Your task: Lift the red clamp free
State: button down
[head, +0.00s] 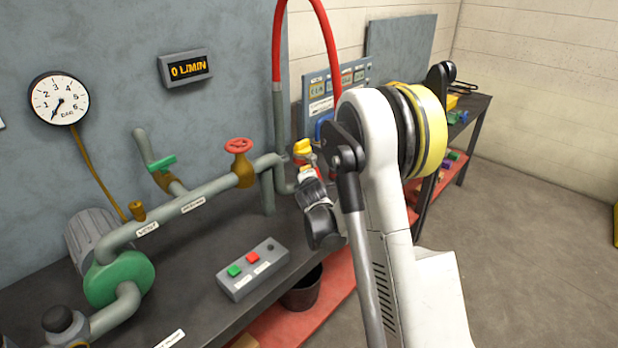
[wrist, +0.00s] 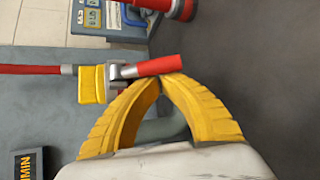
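In the wrist view, the red clamp seems to be the red bar (wrist: 158,65) on a grey metal bracket, beside a yellow block (wrist: 92,84). A red hose or rod (wrist: 38,69) runs into that block from the left. My gripper (wrist: 171,76) has its two yellow fingers arched together, with the tips meeting at the lower edge of the red bar. I cannot tell whether the tips touch or hold it. In the head view, a small yellow and red cluster (head: 303,150) shows beside the pipe end, just beyond my wrist; the fingertips are not clear there.
A green pump (head: 120,279), grey pipes and a red handwheel (head: 239,146) stand left of my arm. A grey button box (head: 252,268) lies on the bench. A panel (head: 337,92) stands behind my arm. A red hose (head: 278,45) arches above. Open floor lies to the right.

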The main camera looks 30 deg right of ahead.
aim_at(318, 173)
jog(key=shift+s+d+r+n+g+p, duration=0.1)
jog(key=shift+s+r+n+g+p, duration=0.1)
jog(key=shift+s+n+g+p, duration=0.35)
jog(key=n+g+p, duration=0.1)
jog(key=g, duration=0.1)
jog(key=s+r+n+g+h+p, duration=0.1)
jog(key=g+p, duration=0.1)
jog(key=s+d+r+n+g+p, duration=0.1)
jog(key=g+p, duration=0.1)
jog(key=g, duration=0.1)
jog(key=shift+s+r+h, duration=0.2)
jog(key=shift+s+h, duration=0.05)
jog(key=shift+h, duration=0.05)
jog(key=g, duration=0.1)
jog(key=r+n+g+p, duration=0.1)
jog(key=g, duration=0.1)
jog(key=shift+s+d+r+n+h, duration=0.1)
jog(key=shift+s+d+n+h, duration=0.05)
jog(key=shift+s+n+h, duration=0.2)
jog(key=shift+s, duration=0.15)
jog(key=shift+s+d+r, duration=0.1)
jog(key=shift+s+d, duration=0.15)
jog(key=shift+s, duration=0.3)
